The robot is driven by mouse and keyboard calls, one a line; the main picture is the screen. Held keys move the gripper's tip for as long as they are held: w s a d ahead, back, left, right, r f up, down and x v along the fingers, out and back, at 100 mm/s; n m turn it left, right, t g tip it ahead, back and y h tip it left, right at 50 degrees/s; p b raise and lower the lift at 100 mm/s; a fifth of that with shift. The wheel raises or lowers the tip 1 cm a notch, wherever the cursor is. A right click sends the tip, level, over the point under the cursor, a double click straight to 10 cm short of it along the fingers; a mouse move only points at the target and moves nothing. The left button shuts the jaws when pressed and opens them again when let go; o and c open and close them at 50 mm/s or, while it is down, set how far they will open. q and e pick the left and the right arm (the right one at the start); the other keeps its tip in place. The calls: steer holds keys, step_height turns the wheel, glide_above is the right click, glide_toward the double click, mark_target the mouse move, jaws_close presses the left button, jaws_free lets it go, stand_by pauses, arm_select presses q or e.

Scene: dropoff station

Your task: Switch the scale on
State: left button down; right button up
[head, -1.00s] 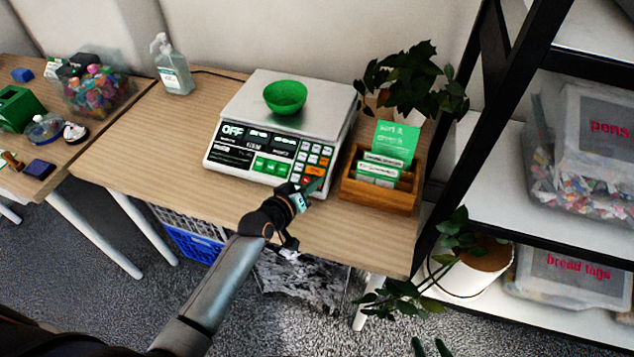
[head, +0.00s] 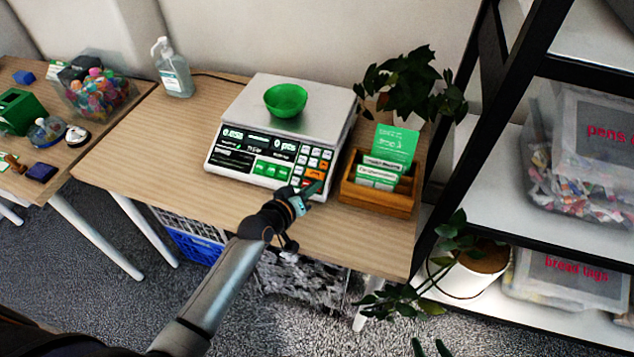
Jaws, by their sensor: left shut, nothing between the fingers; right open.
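The white scale (head: 215,158) stands on the wooden table with a green bowl (head: 286,99) on its metal pan. Its display (head: 257,141) shows lit figures, too small to read surely, and no longer the word OFF. Its keypad has white, green and orange keys at the front right. My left gripper (head: 313,189) is shut and empty, with its tips at the lower right corner of the keypad; whether they touch it I cannot tell, and they hide part of that corner. My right gripper (head: 430,347) is open at the bottom edge, only its fingertips showing.
A wooden card box (head: 376,199) stands close right of the scale, with a leafy plant (head: 412,85) behind. A sanitizer bottle (head: 173,70) is at the back left. A black-framed shelf (head: 505,90) rises at the right. The table left of the scale is clear.

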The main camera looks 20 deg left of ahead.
arm_select(q)
steer(key=shift+s+r, duration=0.1)
steer(key=shift+r, duration=0.15)
steer(key=r+p, duration=0.1)
steer(key=p, duration=0.1)
steer(key=s+r+p, duration=0.1)
steer(key=r+p, duration=0.1)
steer(key=s+r+p, duration=0.1)
steer(key=shift+r+p, duration=0.3)
steer(key=shift+p, duration=0.1)
stand_by(0.7)
steer(key=s+f+m+g, duration=0.2)
steer(key=s+f+m, duration=0.1)
steer(key=s, duration=0.9)
steer(key=s+a+f+m+g+y, duration=0.1)
steer(key=s+f+m, duration=0.2)
steer(key=s, duration=0.8)
step_height(320, 180, down, 3)
steer(key=shift+s+r+g, duration=0.2)
steer(key=shift+s+g, duration=0.2)
